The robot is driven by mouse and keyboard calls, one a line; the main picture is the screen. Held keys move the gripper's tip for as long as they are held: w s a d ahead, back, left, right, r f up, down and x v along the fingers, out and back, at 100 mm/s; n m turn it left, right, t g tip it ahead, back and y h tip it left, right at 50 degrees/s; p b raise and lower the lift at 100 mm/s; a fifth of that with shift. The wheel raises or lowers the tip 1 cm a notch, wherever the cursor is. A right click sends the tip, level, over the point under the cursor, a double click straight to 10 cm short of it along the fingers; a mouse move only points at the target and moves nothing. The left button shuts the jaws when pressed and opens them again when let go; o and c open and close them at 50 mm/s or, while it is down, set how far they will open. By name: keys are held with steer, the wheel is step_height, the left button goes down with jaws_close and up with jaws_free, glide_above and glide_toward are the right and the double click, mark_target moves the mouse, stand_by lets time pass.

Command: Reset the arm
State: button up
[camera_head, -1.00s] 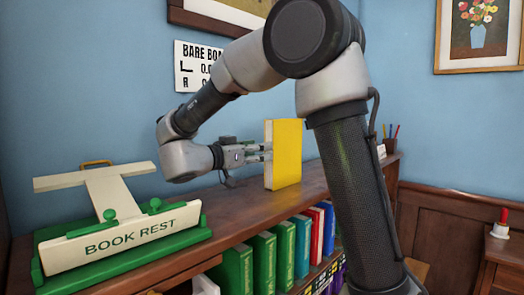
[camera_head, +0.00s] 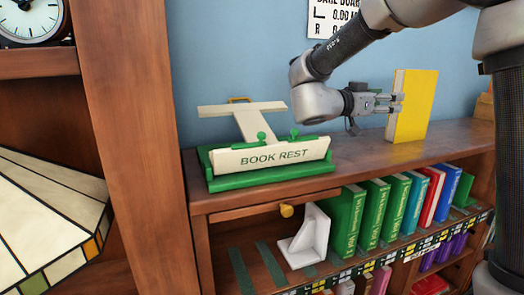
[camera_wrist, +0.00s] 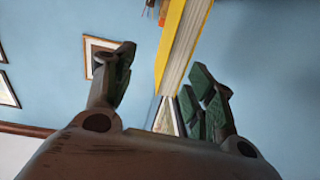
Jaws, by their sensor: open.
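My gripper (camera_head: 394,103) is open above the bookcase top, at the left edge of a yellow book (camera_head: 415,106). The book stands upright on the bookcase top, and the fingertips overlap its left edge in the head view. In the wrist view my gripper (camera_wrist: 165,73) has its two fingers spread apart. The yellow book (camera_wrist: 178,50), with its pale page edge, shows between them, closer to the right finger. I cannot tell whether either finger touches it. My arm reaches in from the upper right, bent at the elbow.
A white and green book rest (camera_head: 270,155) stands left of my gripper on the bookcase top (camera_head: 355,150). Below are several green, blue and red books (camera_head: 395,207) and a white bookend (camera_head: 308,238). A tall wood side panel (camera_head: 135,130) rises at left. The blue wall is behind.

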steer(key=w+r+n+t+y, duration=0.5)
steer(key=w+t+y, duration=0.15)
steer(key=t, duration=0.25)
steer(key=s+a+f+n+g+y, duration=0.1)
steer(key=s+f+n+g+y, duration=0.2)
steer(key=s+f+n+y, duration=0.5)
steer(key=s+a+f+n+g+y, duration=0.25)
steer(key=s+f+y, duration=0.2)
steer(key=s, duration=0.65)
steer(key=s+d+f+m+g+h, duration=0.1)
steer(key=s+d+f+g, duration=0.2)
steer(key=s, duration=0.4)
steer(key=s+d+f+g+h, duration=0.1)
steer(key=s+d+f+g, duration=0.2)
steer(key=s, duration=0.5)
steer(key=shift+d+f+m, duration=0.2)
steer(key=shift+d+m, duration=0.15)
steer(key=shift+d, duration=0.2)
